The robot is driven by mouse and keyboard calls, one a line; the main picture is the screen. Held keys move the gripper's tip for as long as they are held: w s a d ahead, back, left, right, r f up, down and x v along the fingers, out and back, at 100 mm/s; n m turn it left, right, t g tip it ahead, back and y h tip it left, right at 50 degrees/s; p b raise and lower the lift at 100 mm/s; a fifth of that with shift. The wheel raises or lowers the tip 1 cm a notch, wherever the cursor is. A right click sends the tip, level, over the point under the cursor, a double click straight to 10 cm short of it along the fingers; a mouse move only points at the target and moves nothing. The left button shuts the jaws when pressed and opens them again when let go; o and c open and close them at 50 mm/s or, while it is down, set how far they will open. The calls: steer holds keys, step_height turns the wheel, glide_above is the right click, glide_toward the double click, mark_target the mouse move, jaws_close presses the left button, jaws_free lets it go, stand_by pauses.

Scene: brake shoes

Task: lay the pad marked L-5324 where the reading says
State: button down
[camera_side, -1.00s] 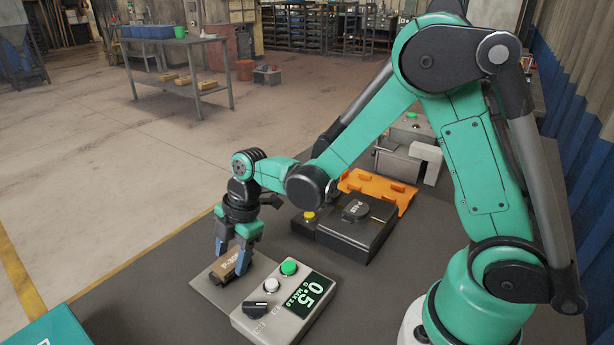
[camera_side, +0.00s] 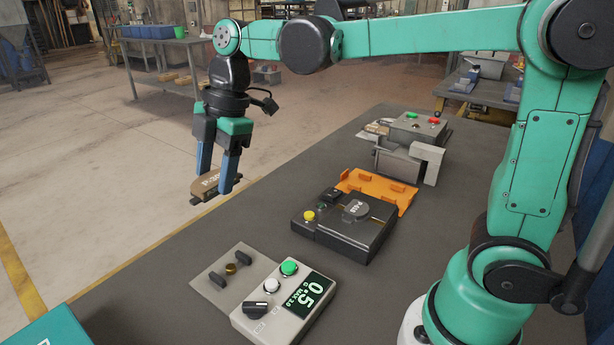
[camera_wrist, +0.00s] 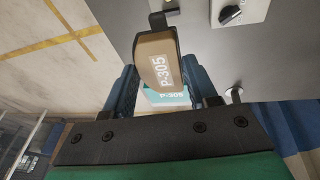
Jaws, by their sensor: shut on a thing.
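My gripper (camera_side: 217,170) is raised above the left edge of the bench, its blue fingers shut on a brown brake pad (camera_side: 207,187) with a dark backing. In the wrist view the pad (camera_wrist: 154,62) sits between the fingers, and its white label reads P-305, not L-5324. The grey tester (camera_side: 284,304) on the bench has a dark display (camera_side: 311,292) showing 0.5 in large figures, with a smaller line that seems to read MAX 2.0. Its grey plate (camera_side: 212,292) is bare of any pad and carries two dark posts and a brass stud.
Behind the tester stand a black box (camera_side: 365,235) with a yellow button, an orange tray (camera_side: 366,184) and a grey machine (camera_side: 427,160) with green and red buttons. A teal box (camera_side: 50,330) is at the lower left. The bench's left side is clear.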

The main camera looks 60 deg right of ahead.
mark_target(207, 179)
step_height(207, 179, up, 3)
steer(key=shift+r, duration=0.15)
steer(key=w+d+f, duration=0.2)
steer(key=d+f, duration=0.1)
steer(key=d, duration=0.6)
steer(key=w+d+f, duration=0.1)
steer(key=d+f, duration=0.1)
steer(key=d, duration=0.8)
steer(key=s+d+f, duration=0.4)
steer(key=d, duration=0.5)
steer(key=s+d+f, duration=0.5)
steer(key=d, duration=0.5)
steer(key=shift+d+x, duration=0.15)
steer(key=shift+x, duration=1.05)
steer(key=shift+d+x, duration=0.2)
steer(key=shift+x, duration=1.05)
steer(key=shift+s+f, duration=0.2)
steer(key=shift+f, duration=0.25)
steer(key=shift+c, duration=0.8)
jaws_free()
